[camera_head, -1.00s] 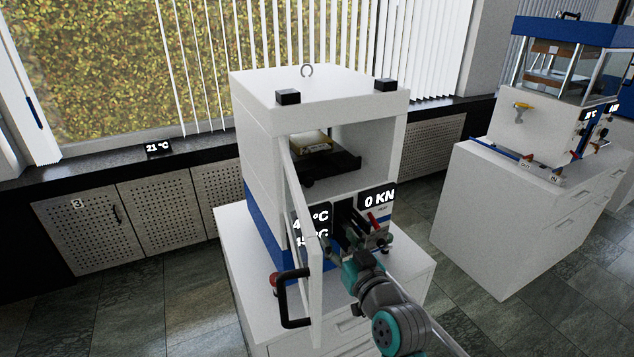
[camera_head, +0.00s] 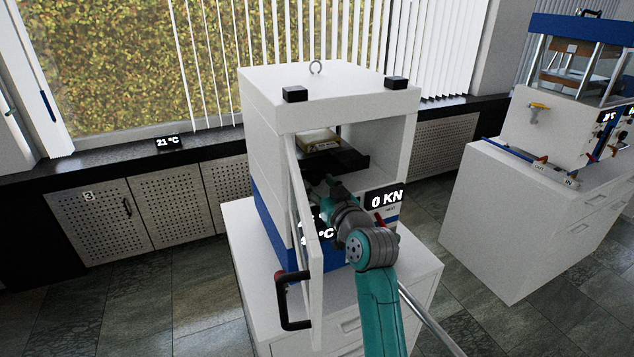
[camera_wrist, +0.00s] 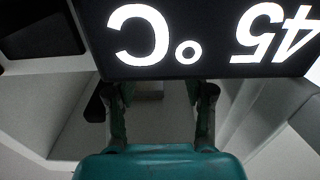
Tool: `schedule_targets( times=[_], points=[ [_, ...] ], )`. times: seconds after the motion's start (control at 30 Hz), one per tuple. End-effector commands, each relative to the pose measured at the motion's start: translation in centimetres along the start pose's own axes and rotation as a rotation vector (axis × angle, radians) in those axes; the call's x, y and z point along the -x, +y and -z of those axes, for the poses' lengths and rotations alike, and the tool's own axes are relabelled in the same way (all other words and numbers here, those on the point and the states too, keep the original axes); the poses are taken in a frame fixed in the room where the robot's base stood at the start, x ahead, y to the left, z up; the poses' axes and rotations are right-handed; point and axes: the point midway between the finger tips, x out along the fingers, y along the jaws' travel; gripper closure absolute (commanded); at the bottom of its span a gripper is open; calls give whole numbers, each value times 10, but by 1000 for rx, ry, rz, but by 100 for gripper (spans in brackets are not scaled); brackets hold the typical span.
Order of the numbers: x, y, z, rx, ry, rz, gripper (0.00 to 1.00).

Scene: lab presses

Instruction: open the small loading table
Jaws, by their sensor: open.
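The white press (camera_head: 262,130) has its door (camera_head: 308,225) swung open. Inside its chamber a dark plate (camera_head: 350,160), apparently the small loading table, carries a yellowish block (camera_head: 319,140). My gripper (camera_head: 329,183) is at the front of the press, just below the chamber opening and beside the door; my own arm partly hides it. In the wrist view my gripper (camera_wrist: 161,100) shows two separated fingers with no object clearly held between them. A black part lies behind the left finger. I cannot tell whether anything is touched.
The temperature display (camera_wrist: 200,35) appears upside down, close to the fingers. The door's black handle (camera_head: 290,302) juts out at lower left. The force display (camera_head: 384,197) is right of my wrist. A second press (camera_head: 545,125) stands apart on a cabinet at right.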

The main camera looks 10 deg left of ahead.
Motion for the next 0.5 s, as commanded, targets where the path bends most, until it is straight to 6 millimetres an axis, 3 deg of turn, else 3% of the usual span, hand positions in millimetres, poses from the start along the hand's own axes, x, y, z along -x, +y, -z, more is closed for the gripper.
schedule_targets(
  times=[0.2, 0.5],
  points=[
    [-16, 0, 0, 1, 0, 0, 47],
    [-18, 0, 0, 1, 0, -1, 47]
  ],
)
